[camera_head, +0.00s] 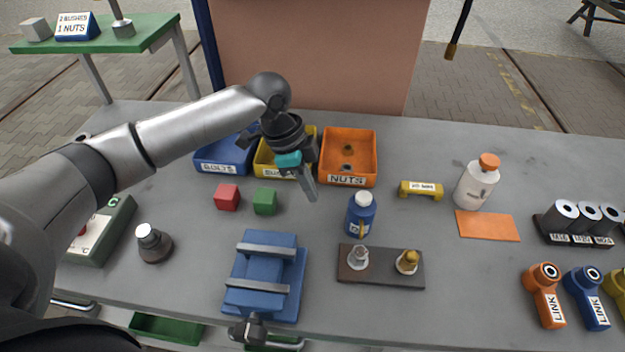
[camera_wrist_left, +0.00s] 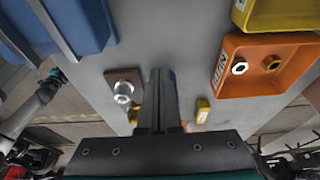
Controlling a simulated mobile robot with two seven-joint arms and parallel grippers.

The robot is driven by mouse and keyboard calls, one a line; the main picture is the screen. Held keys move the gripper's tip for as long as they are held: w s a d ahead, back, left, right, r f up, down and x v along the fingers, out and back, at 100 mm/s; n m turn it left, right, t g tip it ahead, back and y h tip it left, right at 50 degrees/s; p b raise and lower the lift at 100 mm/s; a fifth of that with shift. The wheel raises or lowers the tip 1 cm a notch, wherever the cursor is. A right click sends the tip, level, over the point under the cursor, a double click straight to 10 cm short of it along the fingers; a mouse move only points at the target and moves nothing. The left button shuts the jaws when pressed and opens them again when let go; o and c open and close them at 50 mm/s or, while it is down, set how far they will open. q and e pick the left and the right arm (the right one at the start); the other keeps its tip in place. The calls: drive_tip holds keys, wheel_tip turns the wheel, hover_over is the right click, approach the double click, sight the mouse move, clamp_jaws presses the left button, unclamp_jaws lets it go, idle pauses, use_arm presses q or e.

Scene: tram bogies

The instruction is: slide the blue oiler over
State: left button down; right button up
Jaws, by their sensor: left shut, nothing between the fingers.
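The blue oiler (camera_head: 361,220), a small blue bottle with a white cap, stands upright on the grey bench in the head view. My left gripper (camera_head: 312,197) is shut and empty, above the bench to the left of the oiler and apart from it in the picture. In the left wrist view the shut fingers (camera_wrist_left: 158,128) point away over the bench and hide most of what lies behind them. A thin blue strip shows beside them; I cannot tell if it is the oiler. My right gripper (camera_wrist_left: 54,78) seems to show small at the left of that view, its fingers unclear.
A dark block with two fittings (camera_head: 381,280) lies just in front of the oiler. A blue vise (camera_head: 250,306), red cube (camera_head: 227,197) and green cube (camera_head: 265,201) are left. The orange nuts bin (camera_head: 347,181) is behind. An orange mat (camera_head: 487,226) and white bottle (camera_head: 473,188) stand right.

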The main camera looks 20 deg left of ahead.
sight(345, 223)
use_arm(q)
drive_tip(key=x, duration=0.6)
drive_tip(key=shift+f+b, duration=0.1)
drive_tip(key=shift+b, duration=0.25)
drive_tip(key=d, duration=0.1)
drive_tip(key=w+d, duration=0.1)
drive_tip(key=d, duration=0.1)
drive_tip(key=shift+d+f, duration=0.1)
drive_tip(key=shift+w+d, duration=0.1)
drive_tip(key=shift+d, duration=0.2)
use_arm(e)
drive_tip(key=shift+w+f, duration=0.25)
drive_tip(key=shift+w, duration=0.35)
drive_tip(key=shift+a, duration=0.15)
use_arm(q)
drive_tip(key=shift+d, duration=0.25)
drive_tip(key=w+d, duration=0.1)
drive_tip(key=d, duration=0.2)
drive_tip(key=w+d+p, duration=0.1)
drive_tip(key=d, duration=0.5)
drive_tip(key=shift+w+d+p, duration=0.15)
drive_tip(key=shift+w+p, duration=0.25)
use_arm(e)
drive_tip(key=shift+s+r, duration=0.2)
drive_tip(key=shift+r, duration=0.6)
